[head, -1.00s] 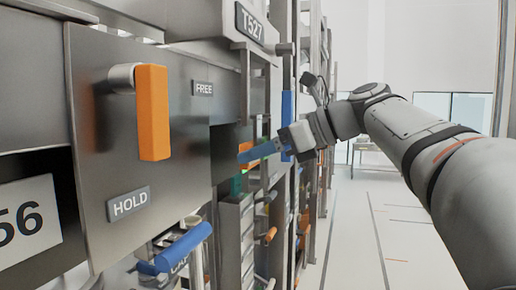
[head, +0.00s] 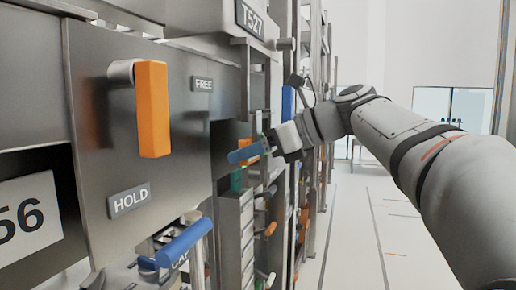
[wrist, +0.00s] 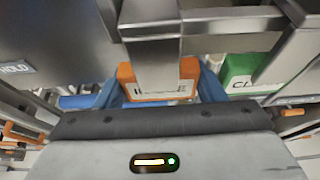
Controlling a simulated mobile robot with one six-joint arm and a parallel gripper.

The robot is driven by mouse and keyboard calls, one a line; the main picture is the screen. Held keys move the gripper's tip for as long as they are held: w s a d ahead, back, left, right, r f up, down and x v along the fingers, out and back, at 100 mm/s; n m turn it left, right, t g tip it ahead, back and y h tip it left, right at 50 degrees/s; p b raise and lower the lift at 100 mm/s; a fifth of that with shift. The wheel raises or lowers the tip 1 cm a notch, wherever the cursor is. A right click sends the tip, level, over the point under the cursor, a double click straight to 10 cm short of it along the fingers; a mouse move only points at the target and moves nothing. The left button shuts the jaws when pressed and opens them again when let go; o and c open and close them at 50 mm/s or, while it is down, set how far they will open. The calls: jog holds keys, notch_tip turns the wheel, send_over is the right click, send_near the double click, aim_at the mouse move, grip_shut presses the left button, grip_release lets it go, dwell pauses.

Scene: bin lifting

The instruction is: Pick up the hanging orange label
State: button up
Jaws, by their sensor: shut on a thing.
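The orange label (wrist: 188,72) shows in the middle of the wrist view, with a white printed face. A grey metal bracket (wrist: 151,55) covers part of it. My gripper (wrist: 160,88) has a blue finger at each side of the label and is shut on it. In the head view my gripper (head: 238,156) reaches left to the rack, beside a dark opening.
A green label (wrist: 238,75) hangs close to the right of my gripper. A panel marked HOLD (head: 129,201) carries an orange handle (head: 153,110). A blue handle (head: 184,243) juts out below. The aisle floor (head: 365,235) at the right is clear.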

jog(key=shift+r, duration=0.55)
jog(key=shift+d+r, duration=0.2)
jog(key=s+d, duration=0.3)
jog(key=d, duration=0.5)
jog(key=s+d+b, duration=0.1)
jog(key=s+d, duration=0.2)
jog(key=d, duration=0.5)
jog(key=shift+d+r, duration=0.25)
jog(key=shift+r, duration=0.05)
